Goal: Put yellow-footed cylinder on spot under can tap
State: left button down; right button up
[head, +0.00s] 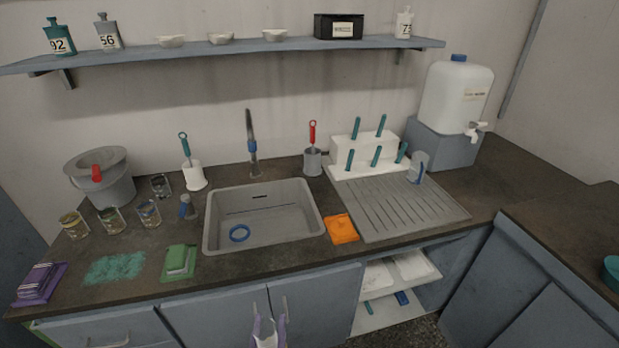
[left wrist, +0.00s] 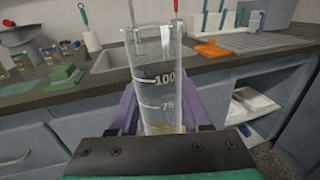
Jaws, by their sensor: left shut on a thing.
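My left gripper (head: 268,332), with purple fingers, is at the bottom edge of the head view, in front of the cupboard doors. It is shut on a clear graduated cylinder (left wrist: 157,85), which stands upright between the fingers in the left wrist view. Marks 100 and 75 show on it; a little yellow shows low down, and the rest of its foot is hidden. The white can (head: 458,92) with a blue cap sits on a grey block at the back right. Its tap (head: 475,131) points forward over the counter. No marked spot can be made out under it. My right gripper is not in view.
The sink (head: 262,217) holds a blue ring. The ribbed drainboard (head: 400,207) carries a clear, blue-based vessel (head: 418,167) near its back right, left of the tap. A white peg rack (head: 365,150) stands behind it. An orange cloth (head: 341,228) lies beside the sink. The counter right of the drainboard is clear.

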pick_arm(q)
jog(key=a, duration=0.9)
jog(key=shift+w, duration=0.25)
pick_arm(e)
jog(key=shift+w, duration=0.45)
pick_arm(q)
jog(key=shift+w+d, duration=0.1)
